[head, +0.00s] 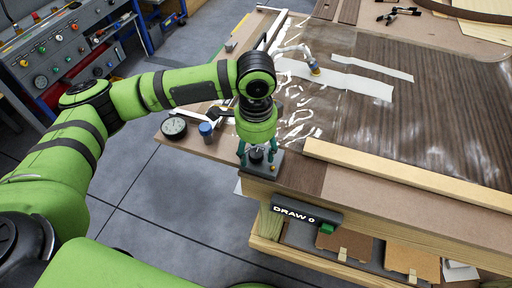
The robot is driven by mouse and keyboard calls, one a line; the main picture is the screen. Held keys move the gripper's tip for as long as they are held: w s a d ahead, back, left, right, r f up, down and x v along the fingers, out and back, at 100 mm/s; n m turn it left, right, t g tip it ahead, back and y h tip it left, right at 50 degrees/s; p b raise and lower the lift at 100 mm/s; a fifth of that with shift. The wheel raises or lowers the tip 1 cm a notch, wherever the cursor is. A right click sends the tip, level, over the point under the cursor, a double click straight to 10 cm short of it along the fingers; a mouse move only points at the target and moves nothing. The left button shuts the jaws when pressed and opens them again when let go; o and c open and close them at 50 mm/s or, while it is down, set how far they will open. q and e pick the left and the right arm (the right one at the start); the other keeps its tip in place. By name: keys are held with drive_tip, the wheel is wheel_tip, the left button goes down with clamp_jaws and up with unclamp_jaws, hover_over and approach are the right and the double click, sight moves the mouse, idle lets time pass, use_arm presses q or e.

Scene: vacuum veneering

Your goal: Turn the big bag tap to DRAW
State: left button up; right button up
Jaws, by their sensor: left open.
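My left gripper (257,155) points down at the near left corner of the bench. Its teal fingers are apart, one on each side of a dark knob (256,154) on a grey base plate (262,166). This knob appears to be the big bag tap; I cannot tell whether the fingers touch it. The gripper body hides its top and any pointer on it. A black box with the lit words "DRAW 0" (297,212) is fixed to the bench front below. My right gripper is out of view.
A round gauge (174,127) and a blue-capped item (205,129) stand left of the gripper. A clear bag (400,105) covers dark veneer, with a hose fitting (314,69) on it. A pale wooden strip (400,173) lies right. A control panel (65,50) stands back left.

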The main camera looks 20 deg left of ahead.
use_arm(q)
drive_tip(key=c, duration=0.9)
drive_tip(key=shift+c, duration=1.2)
drive_tip(key=shift+r+m+p, duration=0.15)
drive_tip(key=shift+m+p, duration=0.25)
drive_tip(key=shift+p, duration=0.25)
drive_tip(key=m+p, duration=0.5)
drive_tip(key=p, duration=0.1)
drive_tip(key=shift+r+m, duration=0.1)
drive_tip(key=shift+m, duration=0.2)
drive_tip(key=m+p, duration=0.2)
drive_tip(key=m, duration=0.1)
drive_tip(key=shift+p, duration=0.3)
drive_tip(key=shift+f+m+p, duration=0.2)
drive_tip(key=shift+m+p, duration=0.35)
drive_tip(key=shift+m, duration=0.65)
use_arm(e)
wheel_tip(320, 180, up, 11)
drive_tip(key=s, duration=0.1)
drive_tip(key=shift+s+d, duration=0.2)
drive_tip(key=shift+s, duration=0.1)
